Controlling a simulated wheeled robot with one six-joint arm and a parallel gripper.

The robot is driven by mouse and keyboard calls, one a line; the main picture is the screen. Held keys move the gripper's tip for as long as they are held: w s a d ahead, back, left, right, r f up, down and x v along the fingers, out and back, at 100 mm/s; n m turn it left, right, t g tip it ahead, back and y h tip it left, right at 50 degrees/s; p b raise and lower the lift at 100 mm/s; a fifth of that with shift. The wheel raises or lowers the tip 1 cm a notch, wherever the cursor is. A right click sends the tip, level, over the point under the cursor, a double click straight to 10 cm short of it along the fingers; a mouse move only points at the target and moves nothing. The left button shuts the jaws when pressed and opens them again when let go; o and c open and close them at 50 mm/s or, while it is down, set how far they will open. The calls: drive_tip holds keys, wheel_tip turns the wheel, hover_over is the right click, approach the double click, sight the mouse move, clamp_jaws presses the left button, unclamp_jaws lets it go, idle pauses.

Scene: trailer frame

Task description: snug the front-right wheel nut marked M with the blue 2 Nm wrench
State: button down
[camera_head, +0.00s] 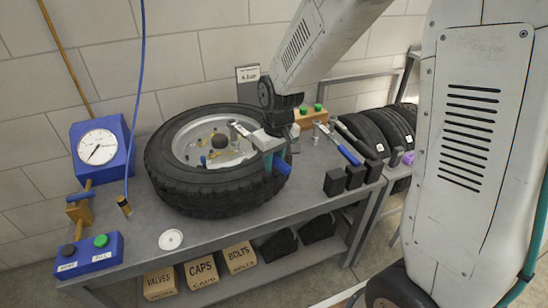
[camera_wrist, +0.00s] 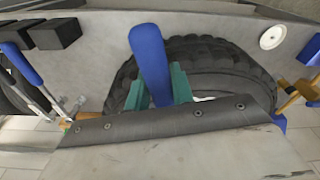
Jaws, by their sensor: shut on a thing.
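My gripper (camera_head: 274,160) is shut on a wrench with a blue handle (camera_head: 283,166), above the near right side of a wheel. The handle (camera_wrist: 151,55) rises between my teal fingers (camera_wrist: 158,92) in the wrist view. A metal wrench head (camera_head: 240,129) reaches left over the rim; I cannot tell whether it touches a nut. The wheel, a black tyre (camera_head: 213,202) with a silver rim (camera_head: 186,150), lies flat on the bench. Small fittings show at its centre. The letter M and the wrench's torque marking are not legible.
Another blue-handled wrench (camera_head: 348,154) lies on the bench at right, near black blocks (camera_head: 355,176). A blue gauge (camera_head: 100,147) and a button box (camera_head: 90,255) stand at left. A white disc (camera_head: 171,239) lies at the bench front. Labelled boxes (camera_head: 201,272) sit below.

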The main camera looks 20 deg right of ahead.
drive_tip(key=c, duration=2)
unclamp_jaws()
clamp_jaws()
drive_tip(key=shift+s+a+m, duration=0.2)
drive_tip(key=shift+a+m, duration=0.25)
drive_tip(key=shift+a, duration=0.4)
drive_tip(key=shift+s+a+m, duration=0.15)
drive_tip(key=shift+a+m, duration=0.3)
drive_tip(key=shift+a, duration=0.45)
drive_tip(key=shift+a+m, duration=0.9)
drive_tip(key=shift+a, duration=0.7)
